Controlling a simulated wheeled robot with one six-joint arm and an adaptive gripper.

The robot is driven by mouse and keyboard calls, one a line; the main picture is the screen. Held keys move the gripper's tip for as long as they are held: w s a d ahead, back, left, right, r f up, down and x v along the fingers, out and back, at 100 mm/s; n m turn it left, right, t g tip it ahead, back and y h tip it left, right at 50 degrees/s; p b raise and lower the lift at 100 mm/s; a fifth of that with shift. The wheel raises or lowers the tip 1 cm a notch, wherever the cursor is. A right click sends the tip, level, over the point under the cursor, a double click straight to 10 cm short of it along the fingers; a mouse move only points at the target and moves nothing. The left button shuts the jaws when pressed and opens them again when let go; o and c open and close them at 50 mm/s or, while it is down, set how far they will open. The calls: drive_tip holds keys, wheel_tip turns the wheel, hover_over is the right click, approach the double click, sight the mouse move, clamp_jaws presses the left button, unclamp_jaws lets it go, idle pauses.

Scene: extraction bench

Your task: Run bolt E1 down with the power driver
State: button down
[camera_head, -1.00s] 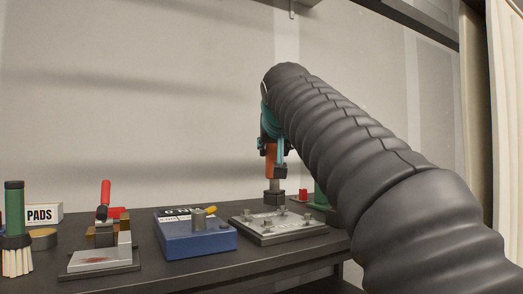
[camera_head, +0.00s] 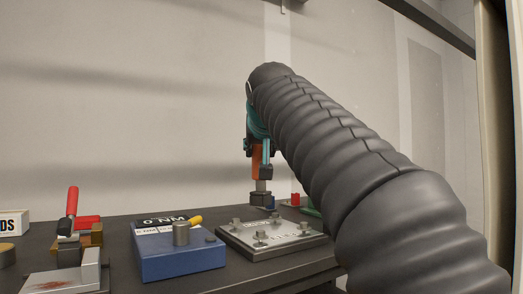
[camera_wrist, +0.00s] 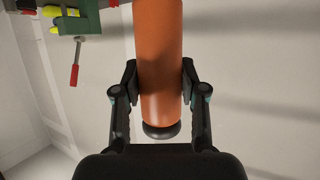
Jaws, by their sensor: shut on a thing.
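The power driver (camera_head: 257,164) has an orange body and a grey nose with a dark end pointing down. My gripper (camera_wrist: 159,80) is shut on its orange body (camera_wrist: 158,45), with a finger on each side. The driver hangs upright over the back of a grey plate (camera_head: 285,249). Several bolts stand on the plate, among them a front one (camera_head: 260,237) and a right one (camera_head: 305,228). I cannot tell which is E1. The driver's end looks above the bolt heads; whether it touches anything is unclear. My arm hides part of the plate's right surroundings.
A blue box (camera_head: 180,262) marked "0 NM" stands left of the plate. Further left are a red-handled clamp (camera_head: 72,203) and a stained block (camera_head: 60,284). A green holder with a red item (camera_head: 295,199) is behind the plate; dark bench (camera_head: 250,275) shows in front.

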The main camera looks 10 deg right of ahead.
sight(261, 183)
drive_tip(key=shift+f+b, duration=2.2)
drive_tip(key=shift+f, duration=0.55)
drive_tip(key=shift+f+b, duration=0.55)
drive_tip(key=shift+f, duration=0.65)
idle(3.1)
drive_tip(key=shift+r, duration=0.1)
